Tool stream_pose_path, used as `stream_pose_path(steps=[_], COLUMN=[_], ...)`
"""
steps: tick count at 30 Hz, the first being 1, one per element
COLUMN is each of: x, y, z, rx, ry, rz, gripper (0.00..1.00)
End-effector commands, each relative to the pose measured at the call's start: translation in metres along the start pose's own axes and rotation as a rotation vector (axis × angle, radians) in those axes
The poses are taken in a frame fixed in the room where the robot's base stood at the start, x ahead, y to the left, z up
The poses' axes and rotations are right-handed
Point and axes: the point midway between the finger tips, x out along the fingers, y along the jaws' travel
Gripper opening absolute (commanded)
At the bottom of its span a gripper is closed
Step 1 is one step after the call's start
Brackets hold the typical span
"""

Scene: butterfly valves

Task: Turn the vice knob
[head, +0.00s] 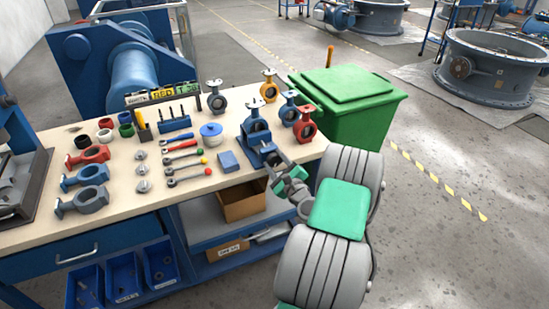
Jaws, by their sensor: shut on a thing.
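A blue vice (261,150) stands near the right end of the bench, with a grey butterfly valve body (256,125) upright at it. My gripper (277,168) is at the front of the vice, just past the bench's front edge, and is shut on the vice knob. The knob itself is mostly hidden by the gripper, and its angle cannot be made out.
A green bin (350,105) stands behind my arm. A cardboard box (240,203) sits on the shelf below. The floor at right is clear.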

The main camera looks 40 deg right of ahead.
Motion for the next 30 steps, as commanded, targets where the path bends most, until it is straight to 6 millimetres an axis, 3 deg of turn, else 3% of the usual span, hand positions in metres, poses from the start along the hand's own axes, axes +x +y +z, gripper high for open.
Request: stream_pose_path(steps=[9,26,27,30], x=[0.0004,0.0006,0.0006,0.0004], y=[0.0000,0.0002,0.0001,-0.0002], z=[0.0017,0.0012,0.0012,0.0008], rx=[0.134,0.160,0.160,0.160], ry=[-0.002,-0.003,-0.003,-0.002], rz=[0.003,0.002,0.002,0.001], gripper=[0.06,0.06,0.50,0.55])
